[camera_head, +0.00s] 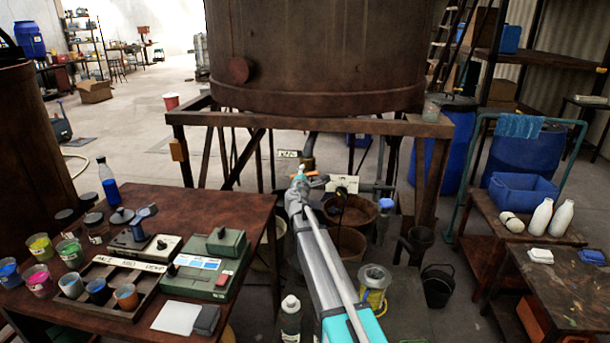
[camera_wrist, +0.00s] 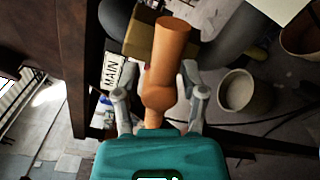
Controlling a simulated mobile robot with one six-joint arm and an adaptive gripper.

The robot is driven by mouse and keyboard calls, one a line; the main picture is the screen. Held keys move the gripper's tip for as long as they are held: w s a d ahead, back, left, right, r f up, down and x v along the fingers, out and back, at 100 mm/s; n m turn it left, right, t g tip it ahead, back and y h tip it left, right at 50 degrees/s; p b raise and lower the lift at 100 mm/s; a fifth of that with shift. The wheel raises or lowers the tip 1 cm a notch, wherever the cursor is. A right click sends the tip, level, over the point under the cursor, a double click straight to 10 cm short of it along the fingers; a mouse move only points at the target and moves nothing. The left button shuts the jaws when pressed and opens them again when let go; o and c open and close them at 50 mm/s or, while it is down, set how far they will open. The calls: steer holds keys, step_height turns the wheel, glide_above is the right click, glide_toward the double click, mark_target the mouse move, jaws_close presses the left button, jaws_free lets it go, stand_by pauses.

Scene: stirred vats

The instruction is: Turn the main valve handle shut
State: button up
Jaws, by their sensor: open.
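The orange valve handle (camera_wrist: 168,50) fills the middle of the wrist view, seen nearly end to end, with a rounded bulge partway along. A white label reading MAIN (camera_wrist: 112,74) is fixed on the frame just left of it. My gripper (camera_wrist: 160,95) is open, with one finger on each side of the handle; I cannot tell whether either finger touches it. In the head view my gripper (camera_head: 299,182) reaches in under the big vat, and a small bit of orange handle (camera_head: 318,181) shows beside it. My arm hides most of the handle and pipe there.
The rusty vat (camera_head: 320,50) stands above on a timber frame (camera_head: 310,124). Buckets (camera_head: 350,211) and a yellow-and-white spool (camera_head: 374,280) stand near my arm. A table (camera_head: 205,205) with paint cups and boxes is left; a bench (camera_head: 570,280) is right. Open floor lies beyond on the left.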

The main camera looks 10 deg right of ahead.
steer(key=shift+w+d, duration=0.1)
steer(key=shift+w, duration=0.05)
jaws_close()
stand_by(1.5)
jaws_free()
steer(key=v, duration=1.2)
stand_by(0.4)
